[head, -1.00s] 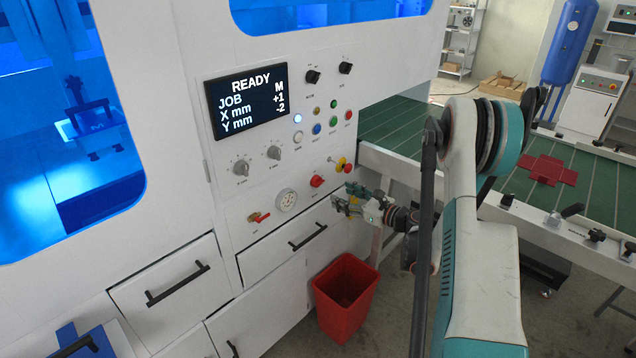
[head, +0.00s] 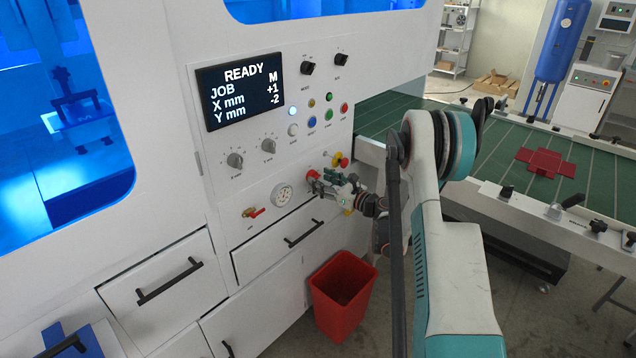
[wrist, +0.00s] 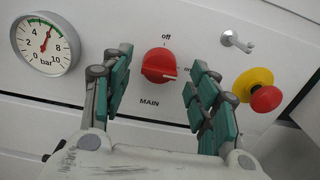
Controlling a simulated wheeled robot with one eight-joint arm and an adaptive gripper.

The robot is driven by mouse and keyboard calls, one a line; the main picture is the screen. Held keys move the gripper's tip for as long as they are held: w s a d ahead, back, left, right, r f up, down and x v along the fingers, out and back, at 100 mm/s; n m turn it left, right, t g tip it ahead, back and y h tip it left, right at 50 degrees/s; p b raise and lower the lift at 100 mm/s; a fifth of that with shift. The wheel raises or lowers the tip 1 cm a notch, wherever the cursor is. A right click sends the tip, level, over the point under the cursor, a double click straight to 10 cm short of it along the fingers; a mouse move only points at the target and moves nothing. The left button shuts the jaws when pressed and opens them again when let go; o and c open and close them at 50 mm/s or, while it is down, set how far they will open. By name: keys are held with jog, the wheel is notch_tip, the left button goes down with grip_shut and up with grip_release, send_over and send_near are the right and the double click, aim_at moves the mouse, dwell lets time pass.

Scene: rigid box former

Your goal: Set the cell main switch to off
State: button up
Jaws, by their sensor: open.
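The main switch (wrist: 160,66) is a red round knob on the white panel, with "MAIN" printed below it. "off" is printed above it and "on" to its right. Its pale pointer mark points right, towards "on". In the head view the switch (head: 311,176) is partly hidden by my gripper (head: 327,184). In the wrist view my gripper (wrist: 160,62) is open, with one green-padded finger left of the knob and one right of it. Gaps show between the knob and both fingers; I cannot tell how far the tips are from the panel.
A yellow-and-red emergency button (wrist: 258,90) and a small metal key or lever (wrist: 237,41) are right of the switch. A pressure gauge (wrist: 45,44) is to the left. Below are drawers (head: 290,232) and a red bin (head: 343,292).

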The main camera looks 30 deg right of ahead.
jog(key=shift+x, duration=1.15)
jog(key=c, duration=1)
jog(key=shift+c, duration=0.2)
